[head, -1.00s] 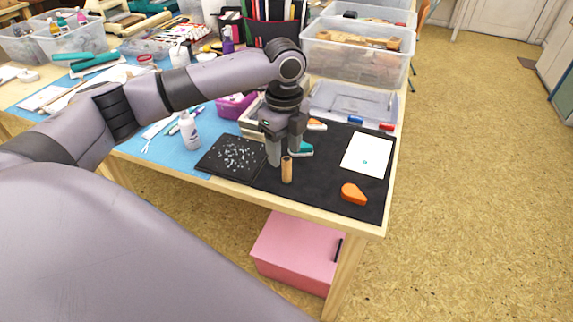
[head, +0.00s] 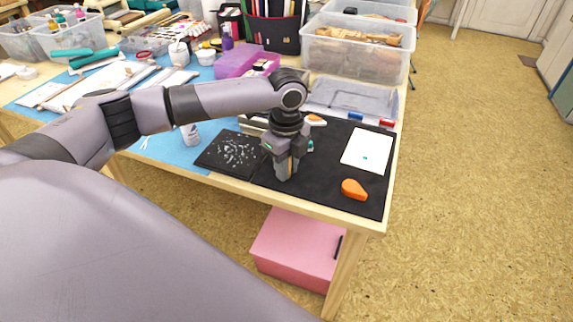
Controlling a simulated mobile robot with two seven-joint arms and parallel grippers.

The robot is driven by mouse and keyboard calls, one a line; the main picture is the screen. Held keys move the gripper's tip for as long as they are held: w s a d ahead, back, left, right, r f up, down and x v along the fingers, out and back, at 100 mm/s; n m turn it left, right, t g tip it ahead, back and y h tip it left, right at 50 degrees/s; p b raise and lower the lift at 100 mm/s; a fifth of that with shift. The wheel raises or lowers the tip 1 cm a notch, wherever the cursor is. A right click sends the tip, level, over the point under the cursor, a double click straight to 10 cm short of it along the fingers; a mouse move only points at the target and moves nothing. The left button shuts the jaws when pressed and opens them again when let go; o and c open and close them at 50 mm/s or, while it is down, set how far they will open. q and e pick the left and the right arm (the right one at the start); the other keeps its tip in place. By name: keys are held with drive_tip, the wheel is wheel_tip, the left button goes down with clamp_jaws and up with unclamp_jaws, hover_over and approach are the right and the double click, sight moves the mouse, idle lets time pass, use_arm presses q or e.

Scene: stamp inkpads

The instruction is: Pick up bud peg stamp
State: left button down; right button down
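The wooden peg stamp, a small upright tan cylinder in the earlier head view, is now almost wholly hidden by my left gripper. My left gripper (head: 285,174) points straight down at the stamp's place near the front of the black mat (head: 325,192). Its fingers are low, near the mat, and seem to be on either side of the stamp. I cannot tell whether they are open around it or shut on it. My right gripper is not in view.
An orange stamp (head: 354,190) lies to the right on the mat, with a white sheet (head: 367,149) behind it. A dark speckled square (head: 232,152) and a white bottle (head: 190,134) are to the left. A clear bin (head: 357,53) stands behind.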

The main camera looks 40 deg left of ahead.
use_arm(q)
wheel_tip(320, 180, up, 20)
drive_tip(key=p, duration=0.2)
idle(0.4)
